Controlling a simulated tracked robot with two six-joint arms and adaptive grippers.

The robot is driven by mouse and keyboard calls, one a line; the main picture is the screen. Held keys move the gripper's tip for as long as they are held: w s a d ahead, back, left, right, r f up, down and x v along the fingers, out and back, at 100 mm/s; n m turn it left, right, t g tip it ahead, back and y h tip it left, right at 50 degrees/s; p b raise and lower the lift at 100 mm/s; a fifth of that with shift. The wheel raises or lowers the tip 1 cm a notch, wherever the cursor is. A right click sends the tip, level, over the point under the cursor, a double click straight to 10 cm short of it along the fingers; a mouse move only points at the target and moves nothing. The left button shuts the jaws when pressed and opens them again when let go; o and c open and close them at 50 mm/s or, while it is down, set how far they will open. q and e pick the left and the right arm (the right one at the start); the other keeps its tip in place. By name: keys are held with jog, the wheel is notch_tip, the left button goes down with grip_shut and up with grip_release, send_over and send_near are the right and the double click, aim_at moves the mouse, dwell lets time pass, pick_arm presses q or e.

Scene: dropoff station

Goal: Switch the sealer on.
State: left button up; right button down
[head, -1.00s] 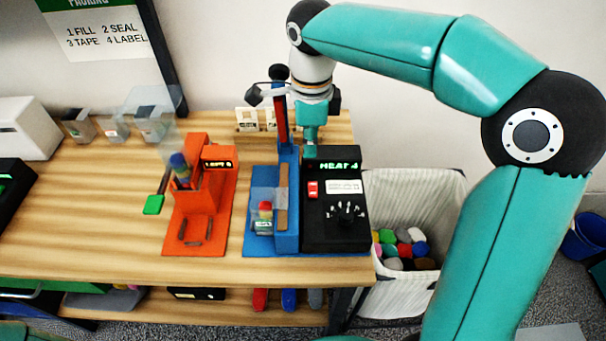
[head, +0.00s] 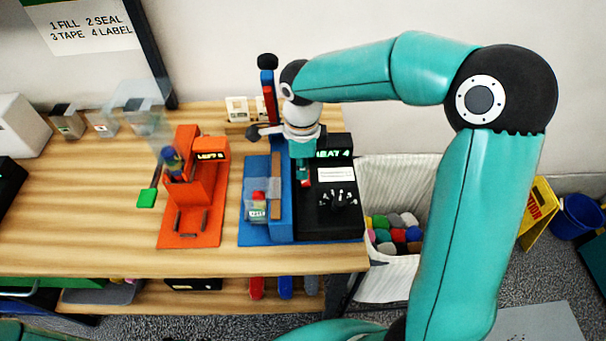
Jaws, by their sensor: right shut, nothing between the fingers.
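The sealer has a blue body (head: 283,205) and a black control box (head: 325,222) on its right, with a green display reading "HEAT 4" (head: 333,154) and a dial (head: 337,199). A small clear bag with coloured contents (head: 258,205) lies at the sealer's left side. My right gripper (head: 305,183) points down over the control box, shut and empty, its tip at the red switch. The gripper covers most of the switch, so its position and any contact are hard to tell. My left gripper is not in view.
An orange machine (head: 201,200) with a green-ended lever (head: 147,198) stands left of the sealer. Clear bins (head: 103,123) stand at the back left. A white hamper (head: 385,277) of coloured items stands right of the table (head: 100,225).

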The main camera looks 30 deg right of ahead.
aim_at(303, 189)
notch_tip(303, 189, down, 3)
jog(key=shift+f, duration=0.15)
dwell(0.3)
jog(key=shift+s+f+b, duration=0.1)
jog(key=shift+f+b, duration=0.35)
jog(key=shift+b, duration=0.05)
jog(key=shift+r, duration=0.2)
jog(key=shift+r+p, duration=0.6)
jog(key=shift+r, duration=0.2)
